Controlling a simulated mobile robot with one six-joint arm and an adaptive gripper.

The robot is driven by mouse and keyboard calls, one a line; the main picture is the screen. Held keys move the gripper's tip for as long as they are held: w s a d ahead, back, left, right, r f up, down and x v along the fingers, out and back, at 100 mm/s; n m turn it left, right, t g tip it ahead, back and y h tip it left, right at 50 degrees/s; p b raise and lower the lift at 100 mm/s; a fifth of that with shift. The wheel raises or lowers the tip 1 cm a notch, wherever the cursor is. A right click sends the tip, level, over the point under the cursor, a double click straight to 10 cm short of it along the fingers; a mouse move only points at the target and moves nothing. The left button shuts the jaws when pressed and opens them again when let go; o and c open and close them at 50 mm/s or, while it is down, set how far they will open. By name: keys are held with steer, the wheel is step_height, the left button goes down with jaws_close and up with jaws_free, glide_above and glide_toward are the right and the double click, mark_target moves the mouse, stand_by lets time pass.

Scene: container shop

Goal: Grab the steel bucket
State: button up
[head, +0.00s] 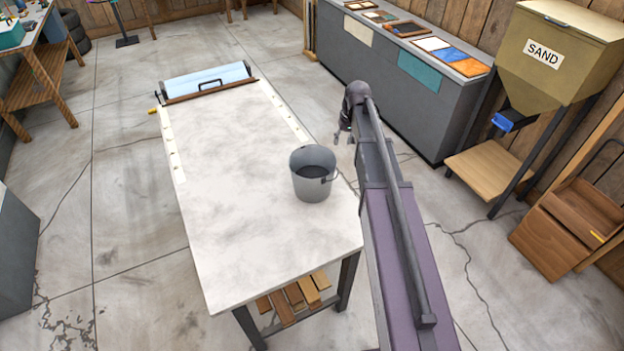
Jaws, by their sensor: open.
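The steel bucket (313,187) stands upright on the light-topped table (225,215), near the table's right edge. It is grey, open at the top and dark inside, and a handle shows at its right side. My gripper (343,138) is open and empty, beyond the table's right edge, above and to the right of the bucket in the picture. It is apart from the bucket. My arm runs from the lower right up to it and hides part of the floor and the table's right side.
A roller with a blue-white sheet (207,82) lies at the table's far end. A grey counter with sample tiles (405,75) and a sand hopper (545,60) stand at the right. Wooden blocks (295,297) lie under the table. The tabletop left of the bucket is clear.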

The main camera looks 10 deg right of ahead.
mark_target(334, 165)
step_height(334, 165, down, 8)
steer(key=a+b, duration=0.1)
steer(key=b, duration=0.7)
steer(key=shift+w+f, duration=0.2)
steer(key=shift+w, duration=0.25)
steer(key=shift+a, duration=0.1)
steer(key=shift+w+a+f+b, duration=0.15)
steer(key=shift+f+b, duration=0.7)
steer(key=shift+b, duration=0.05)
steer(key=shift+w+a+f+b, duration=0.15)
steer(key=shift+f+b, duration=0.7)
steer(key=shift+b, duration=0.05)
steer(key=shift+w+a+f+b, duration=0.15)
steer(key=shift+f+b, duration=0.7)
steer(key=shift+b, duration=0.05)
jaws_close()
